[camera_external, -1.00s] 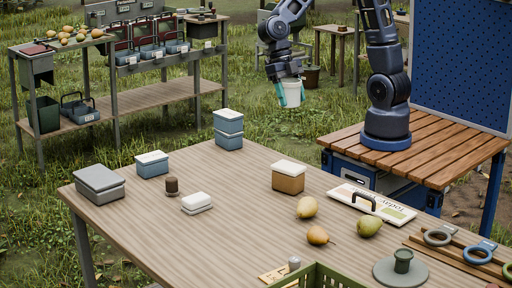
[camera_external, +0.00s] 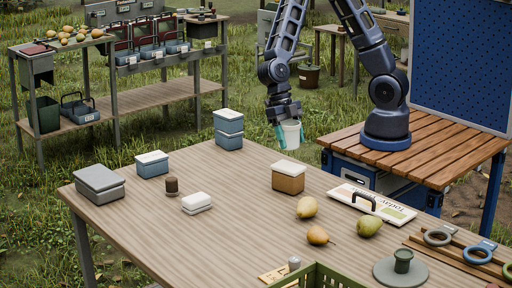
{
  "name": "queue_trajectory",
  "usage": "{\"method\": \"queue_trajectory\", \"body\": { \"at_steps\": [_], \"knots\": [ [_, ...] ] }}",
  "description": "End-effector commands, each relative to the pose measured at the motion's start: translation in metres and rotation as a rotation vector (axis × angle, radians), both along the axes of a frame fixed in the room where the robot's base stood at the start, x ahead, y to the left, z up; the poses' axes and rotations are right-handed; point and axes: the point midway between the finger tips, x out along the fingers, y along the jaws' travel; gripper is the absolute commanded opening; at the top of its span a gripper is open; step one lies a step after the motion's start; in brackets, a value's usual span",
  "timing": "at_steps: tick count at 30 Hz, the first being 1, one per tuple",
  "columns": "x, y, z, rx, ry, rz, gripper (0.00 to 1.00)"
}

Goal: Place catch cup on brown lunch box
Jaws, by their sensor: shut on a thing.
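The catch cup (camera_external: 291,135) is a white tapered cup, held roughly upright in the air. My gripper (camera_external: 284,136), with teal fingers, is shut on it; the cup hides part of the fingers. The brown lunch box (camera_external: 288,183) is a tan-brown box with a white lid (camera_external: 288,167), standing near the table's back right edge. In the picture the cup is above the box with a clear gap between them. The lid's top is bare.
The wooden table (camera_external: 235,230) also holds blue boxes (camera_external: 228,130), a grey box (camera_external: 98,180), a white box (camera_external: 197,202), pears (camera_external: 307,207), a sign with a black handle (camera_external: 371,203) and a green crate (camera_external: 318,275).

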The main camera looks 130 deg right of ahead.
Motion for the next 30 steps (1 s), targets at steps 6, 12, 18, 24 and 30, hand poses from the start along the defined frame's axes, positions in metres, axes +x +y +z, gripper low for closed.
{"method": "queue_trajectory", "body": {
  "at_steps": [6,12,18,24,30],
  "knots": [
    [0.000,0.000,-0.022,0.001,0.001,-0.001,0.39],
    [0.000,0.000,-0.031,0.000,0.000,0.001,0.39],
    [0.000,0.001,-0.054,0.001,0.001,0.003,0.39],
    [0.000,0.000,-0.063,0.000,-0.001,0.000,0.39],
    [0.000,0.000,-0.064,0.000,0.000,0.000,0.39]
  ]
}}
